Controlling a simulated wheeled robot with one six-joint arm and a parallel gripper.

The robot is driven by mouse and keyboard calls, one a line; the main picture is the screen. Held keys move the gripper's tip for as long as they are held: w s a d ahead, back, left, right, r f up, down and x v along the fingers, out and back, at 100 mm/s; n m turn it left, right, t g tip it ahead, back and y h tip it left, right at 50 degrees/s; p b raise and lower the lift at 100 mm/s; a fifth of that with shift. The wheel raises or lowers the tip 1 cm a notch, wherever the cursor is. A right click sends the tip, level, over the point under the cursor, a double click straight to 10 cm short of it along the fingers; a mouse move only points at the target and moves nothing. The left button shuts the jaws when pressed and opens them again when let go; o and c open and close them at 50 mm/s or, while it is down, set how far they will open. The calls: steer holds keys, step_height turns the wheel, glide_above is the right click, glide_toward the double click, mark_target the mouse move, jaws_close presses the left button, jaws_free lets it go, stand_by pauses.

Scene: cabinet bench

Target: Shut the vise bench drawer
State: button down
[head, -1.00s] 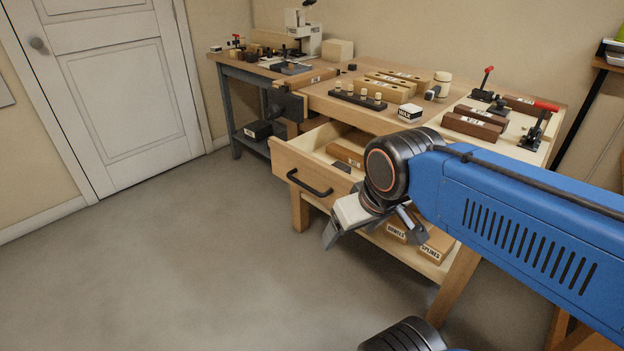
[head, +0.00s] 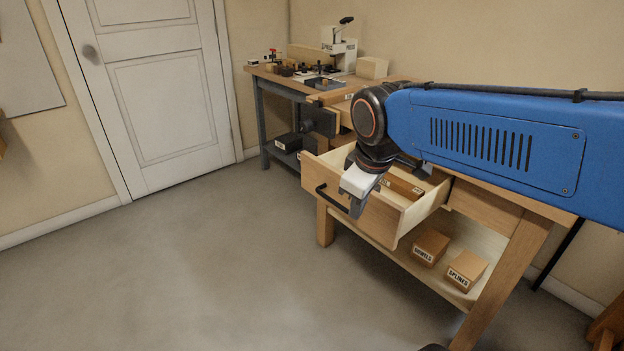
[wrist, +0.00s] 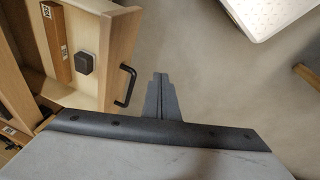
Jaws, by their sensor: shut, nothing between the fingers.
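The wooden drawer (head: 378,218) of the vise bench stands pulled open, with a black bar handle (head: 331,199) on its front. In the wrist view the drawer front (wrist: 119,50) and the handle (wrist: 126,85) are left of my gripper. My gripper (head: 355,208) hangs in front of the drawer front in the head view and covers part of it. In the wrist view my gripper (wrist: 160,77) has its fingers together, empty, a little to the outer side of the handle, with floor showing between. The dark vise (head: 320,121) is on the bench front, left of the drawer.
The drawer holds a labelled wooden block (head: 404,187) and a dark block (wrist: 85,63). Two labelled boxes (head: 431,247) (head: 466,270) sit on the lower shelf. A second bench (head: 285,83) stands behind. The floor (head: 190,270) in front is clear. My arm hides most of the benchtop.

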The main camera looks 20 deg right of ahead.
steer(key=w+a+r+n+g, duration=0.1)
steer(key=w+a+r+n, duration=0.1)
steer(key=w+n, duration=0.75)
steer(key=n+g+h, duration=0.1)
steer(key=n+h, duration=0.1)
steer(key=n, duration=0.4)
glide_toward(311, 177)
steer(key=s+a+r, duration=0.2)
steer(key=s+a, duration=0.2)
steer(key=a, duration=0.1)
steer(key=shift+w+d+f, duration=0.4)
steer(key=shift+d+f, duration=0.6)
steer(key=shift+f, duration=0.6)
steer(key=shift+w+d+f, duration=0.4)
steer(key=shift+d+f, duration=0.6)
steer(key=shift+f, duration=0.6)
steer(key=shift+w+d+f, duration=0.4)
steer(key=shift+d+f, duration=0.55)
steer(key=shift+f, duration=0.7)
steer(key=shift+d, duration=0.1)
steer(key=w+d, duration=0.2)
steer(key=d, duration=0.5)
steer(key=w+d, duration=0.3)
steer(key=d, duration=0.4)
steer(key=w+d, duration=0.3)
steer(key=d, duration=0.4)
steer(key=shift+d, duration=0.25)
steer(key=shift+s, duration=0.1)
